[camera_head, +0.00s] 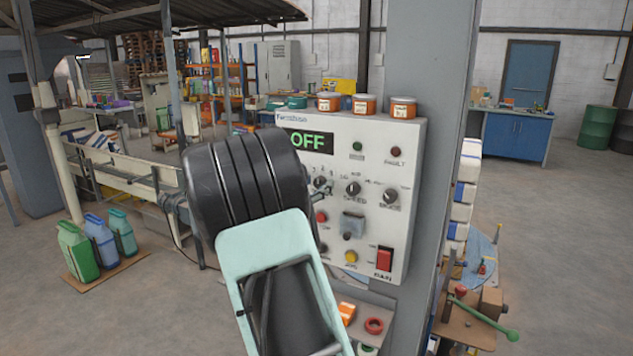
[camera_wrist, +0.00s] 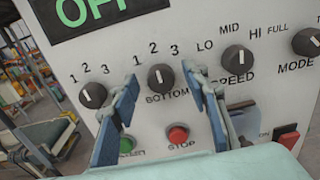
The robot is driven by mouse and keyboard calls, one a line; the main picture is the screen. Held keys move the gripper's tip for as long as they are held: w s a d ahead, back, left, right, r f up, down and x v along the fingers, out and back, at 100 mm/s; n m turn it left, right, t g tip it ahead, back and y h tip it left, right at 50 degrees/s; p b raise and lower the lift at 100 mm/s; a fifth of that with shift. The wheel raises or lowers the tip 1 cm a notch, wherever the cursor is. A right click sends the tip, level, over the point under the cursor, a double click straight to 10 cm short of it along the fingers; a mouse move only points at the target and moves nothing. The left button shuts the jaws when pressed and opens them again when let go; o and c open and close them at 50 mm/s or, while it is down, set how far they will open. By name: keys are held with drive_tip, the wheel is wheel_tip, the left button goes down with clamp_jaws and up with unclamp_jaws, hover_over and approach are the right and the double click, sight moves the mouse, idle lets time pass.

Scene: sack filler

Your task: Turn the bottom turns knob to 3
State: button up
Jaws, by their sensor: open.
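The bottom turns knob (camera_wrist: 161,78) is a round black knob with a white pointer line, on the white control panel (camera_wrist: 80,42). Its scale reads 1, 2, 3, and its pointer looks near 2. "BOTTOM" is printed below it. My gripper (camera_wrist: 160,74) is open, with its two blue fingers on either side of this knob in the wrist view. I cannot tell whether either finger touches it. In the head view the same knob (camera_head: 320,183) shows just right of my dark wrist, which hides the panel's left part and most of my gripper.
A similar 1-2-3 knob (camera_wrist: 93,95) is at left; the speed knob (camera_wrist: 236,58) and mode knob (camera_wrist: 308,41) are at right. A green button (camera_wrist: 126,145) and red stop button (camera_wrist: 178,134) sit below. The display (camera_head: 308,141) reads OFF. Jars (camera_head: 364,105) stand on top.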

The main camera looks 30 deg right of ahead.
drive_tip(key=shift+w+d, duration=0.15)
drive_tip(key=shift+d, duration=0.2)
drive_tip(key=shift+c, duration=0.6)
drive_tip(key=c, duration=1)
drive_tip(key=shift+f, duration=0.1)
